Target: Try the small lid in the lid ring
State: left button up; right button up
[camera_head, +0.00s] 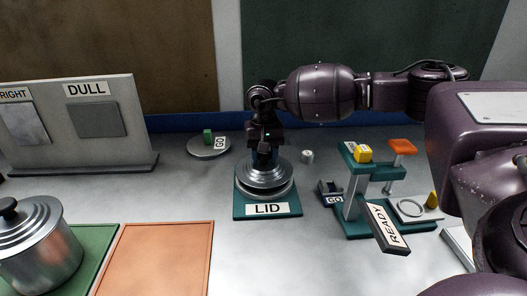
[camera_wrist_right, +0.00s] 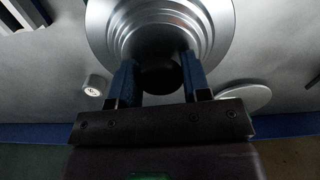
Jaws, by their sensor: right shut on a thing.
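The small lid (camera_head: 264,178) is silver, stepped and round, above the green mat marked LID (camera_head: 240,212). My right gripper (camera_head: 265,156) points down over it. In the right wrist view the lid (camera_wrist_right: 105,28) fills the top, and my fingers are shut on its dark knob (camera_wrist_right: 158,77). A pale round rim shows just under the lid; I cannot tell whether the lid touches it. A pale ring (camera_head: 399,208) lies on a small plate in the green stand at the right; I cannot tell if it is the lid ring. My left gripper is not in view.
A silver pot (camera_head: 42,262) with a lid stands on a green mat at the left, beside an empty orange mat (camera_head: 155,260). A GO disc (camera_head: 205,151) and a small pale cylinder (camera_head: 307,156) lie behind. A READY lever (camera_head: 385,228) fronts the green stand (camera_head: 352,221).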

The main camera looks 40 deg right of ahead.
jog(key=shift+f+b, duration=0.3)
jog(key=shift+f, duration=0.55)
dwell(1.0)
jog(key=o, duration=1)
jog(key=shift+o, duration=0.2)
jog(key=shift+r, duration=0.15)
notch_tip(320, 180, up, 9)
jog(key=shift+r+p, duration=0.2)
jog(key=shift+p, duration=0.1)
jog(key=shift+r, duration=0.55)
